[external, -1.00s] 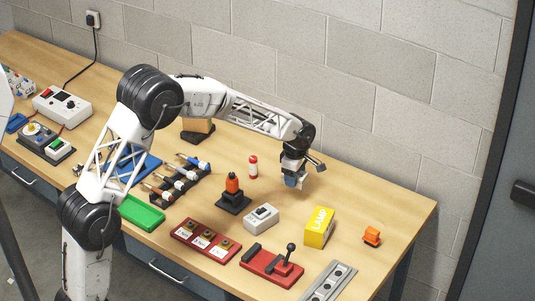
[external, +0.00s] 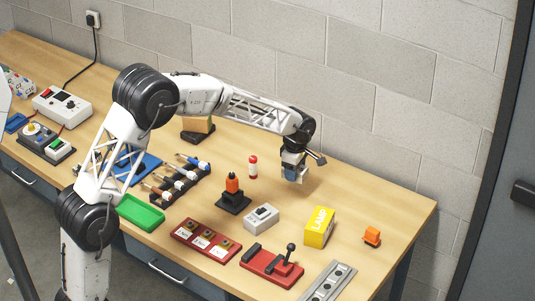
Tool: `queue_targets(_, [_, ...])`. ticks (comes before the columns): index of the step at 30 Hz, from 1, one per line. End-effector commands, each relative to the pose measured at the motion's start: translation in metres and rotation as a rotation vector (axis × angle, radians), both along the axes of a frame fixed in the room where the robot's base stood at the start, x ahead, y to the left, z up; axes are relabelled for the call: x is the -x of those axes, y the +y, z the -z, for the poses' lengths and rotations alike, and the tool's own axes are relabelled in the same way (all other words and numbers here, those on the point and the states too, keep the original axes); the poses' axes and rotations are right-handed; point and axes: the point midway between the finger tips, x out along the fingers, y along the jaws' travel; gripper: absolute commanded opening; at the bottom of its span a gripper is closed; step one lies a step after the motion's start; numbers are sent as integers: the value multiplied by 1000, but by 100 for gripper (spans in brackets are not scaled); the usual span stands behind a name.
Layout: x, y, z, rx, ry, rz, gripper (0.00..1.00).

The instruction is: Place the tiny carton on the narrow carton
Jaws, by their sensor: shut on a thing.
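My gripper (external: 294,176) hangs above the right half of the bench, behind the yellow carton. It is shut on a small blue item that looks like the tiny carton (external: 293,173); the fingers hide much of it. A yellow carton marked LAMP (external: 320,227) stands on the bench in front and to the right of my gripper, apart from it. It may be the narrow carton; I cannot tell for sure. Its top is bare.
A red and white bottle (external: 253,167) stands left of my gripper. Bench right of my gripper is clear.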

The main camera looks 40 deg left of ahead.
Motion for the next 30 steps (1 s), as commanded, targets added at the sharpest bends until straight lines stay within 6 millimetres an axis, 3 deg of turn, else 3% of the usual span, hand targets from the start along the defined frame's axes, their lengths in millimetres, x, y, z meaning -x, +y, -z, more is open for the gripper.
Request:
queue_targets(8, [-1,5,-1,0,0,0,25])
queue_targets(14, [-4,30,-3,0,0,5,25])
queue_targets(20, [-9,76,-8,0,0,16,25])
queue_targets(30, [-10,173,-19,0,-1,45,25])
